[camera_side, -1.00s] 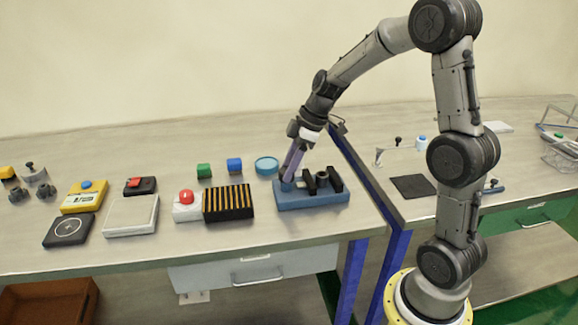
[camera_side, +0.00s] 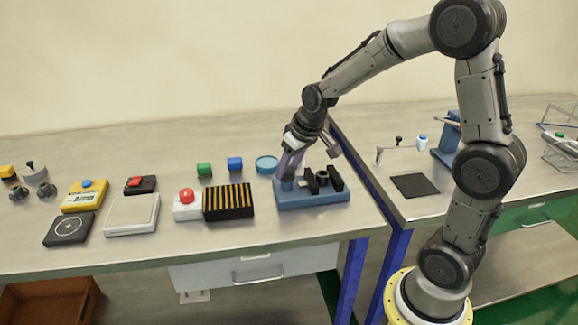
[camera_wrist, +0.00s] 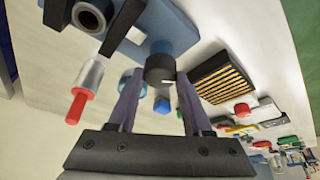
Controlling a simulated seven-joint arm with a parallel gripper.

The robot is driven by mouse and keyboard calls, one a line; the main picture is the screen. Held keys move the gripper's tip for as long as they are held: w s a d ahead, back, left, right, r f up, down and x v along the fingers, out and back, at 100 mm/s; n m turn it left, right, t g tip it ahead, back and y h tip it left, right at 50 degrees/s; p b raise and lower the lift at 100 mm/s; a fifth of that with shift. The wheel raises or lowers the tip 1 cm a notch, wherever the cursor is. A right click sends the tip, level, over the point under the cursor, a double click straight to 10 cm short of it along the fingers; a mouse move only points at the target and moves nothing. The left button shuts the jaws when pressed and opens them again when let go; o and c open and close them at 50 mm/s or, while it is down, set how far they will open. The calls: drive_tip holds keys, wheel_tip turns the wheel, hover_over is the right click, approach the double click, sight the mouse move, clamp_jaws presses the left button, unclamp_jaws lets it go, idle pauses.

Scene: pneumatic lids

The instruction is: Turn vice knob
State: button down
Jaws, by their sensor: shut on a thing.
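The vice (camera_side: 325,198) has a blue base and black jaws with a grey ring between them. It sits near the right end of the left bench. Its round knob (camera_side: 286,185) is at the left end of the base. In the wrist view the knob (camera_wrist: 160,68) looks dark and sits between my fingertips. My gripper (camera_side: 285,177) points down at the knob from above and is shut on it. The wrist view shows my gripper (camera_wrist: 160,84) with one purple finger on each side of the knob. The fingers hide part of it.
A striped black box (camera_side: 229,203) and a red button box (camera_side: 187,205) stand left of the vice. A light-blue round dish (camera_side: 267,164) lies behind it. The bench front is clear.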

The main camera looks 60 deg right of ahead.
drive_tip(key=m+h, duration=0.1)
drive_tip(key=m, duration=0.2)
drive_tip(key=m+g+h, duration=0.1)
drive_tip(key=m, duration=0.2)
drive_tip(key=shift+w+a+m, duration=0.1)
drive_tip(key=shift+a+m, duration=0.1)
drive_tip(key=shift+m, duration=0.1)
drive_tip(key=m+g, duration=0.1)
drive_tip(key=m, duration=0.2)
drive_tip(key=m+g+h, duration=0.1)
drive_tip(key=m, duration=0.2)
drive_tip(key=shift+w+h, duration=0.15)
drive_tip(key=shift+h, duration=0.15)
drive_tip(key=m+g, duration=0.1)
drive_tip(key=m, duration=0.2)
drive_tip(key=m+g, duration=0.1)
drive_tip(key=m, duration=0.2)
drive_tip(key=shift+w+m+g, duration=0.2)
drive_tip(key=shift+m+g, duration=0.2)
drive_tip(key=m+g, duration=0.1)
drive_tip(key=m, duration=0.2)
drive_tip(key=m+g+y, duration=0.1)
drive_tip(key=m, duration=0.2)
drive_tip(key=shift+w+m+y, duration=0.1)
drive_tip(key=shift+m+y, duration=0.2)
drive_tip(key=shift+m, duration=0.1)
drive_tip(key=shift+c, duration=1.6)
unclamp_jaws()
